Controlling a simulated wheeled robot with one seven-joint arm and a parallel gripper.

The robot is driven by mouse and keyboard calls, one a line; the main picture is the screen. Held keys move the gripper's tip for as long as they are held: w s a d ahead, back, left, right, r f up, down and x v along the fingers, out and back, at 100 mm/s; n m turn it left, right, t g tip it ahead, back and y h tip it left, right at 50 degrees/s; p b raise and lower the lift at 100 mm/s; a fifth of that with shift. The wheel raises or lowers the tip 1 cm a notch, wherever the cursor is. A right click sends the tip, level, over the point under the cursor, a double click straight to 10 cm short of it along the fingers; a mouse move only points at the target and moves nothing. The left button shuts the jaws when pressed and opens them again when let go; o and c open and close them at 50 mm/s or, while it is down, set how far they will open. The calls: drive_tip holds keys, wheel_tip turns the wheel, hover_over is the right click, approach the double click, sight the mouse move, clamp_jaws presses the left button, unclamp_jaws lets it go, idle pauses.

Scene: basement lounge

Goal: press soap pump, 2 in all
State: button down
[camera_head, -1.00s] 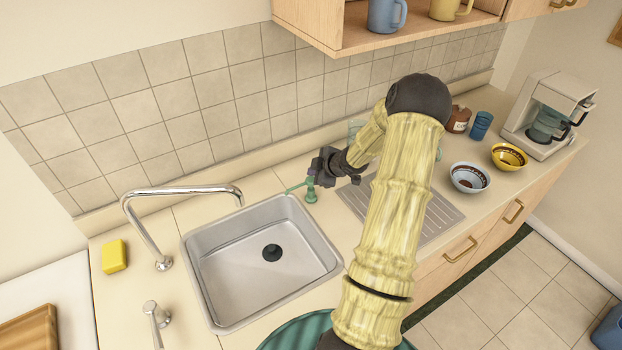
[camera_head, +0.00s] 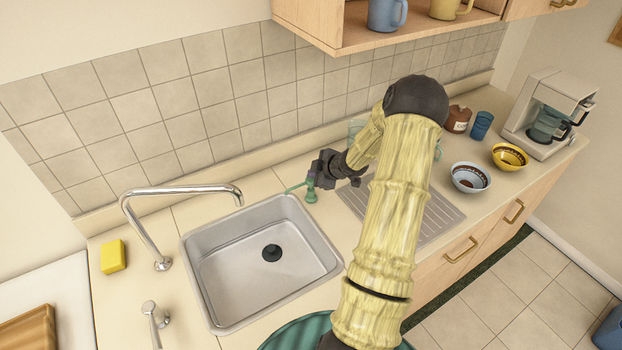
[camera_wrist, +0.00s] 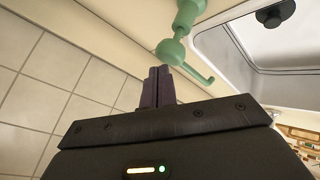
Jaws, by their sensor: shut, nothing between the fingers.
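The green soap pump (camera_head: 311,194) stands on the counter just right of the sink, its thin spout pointing left over the rim. In the wrist view the green pump (camera_wrist: 188,18) shows with its rounded head and spout close to my fingertips. My gripper (camera_head: 315,172) is at the pump's head, just behind and to the right of it. In the wrist view my gripper (camera_wrist: 157,72) has its two dark purple fingers together with nothing between them. I cannot tell whether the fingertips touch the pump head.
The steel sink (camera_head: 265,305) with a chrome faucet (camera_head: 150,225) lies left of the pump. A yellow sponge (camera_head: 113,256) is at far left. Right of my arm are a drainboard (camera_head: 440,222), bowls (camera_head: 470,178), a blue cup (camera_head: 482,125) and a coffee maker (camera_head: 550,110). The tiled wall stands behind.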

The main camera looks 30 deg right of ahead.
drive_tip(key=shift+f+b, duration=0.75)
drive_tip(key=shift+f, duration=0.25)
idle(1.0)
drive_tip(key=shift+r+p, duration=1.45)
drive_tip(key=shift+r, duration=0.1)
wheel_tip(320, 180, up, 5)
drive_tip(key=p, duration=0.5)
idle(2.2)
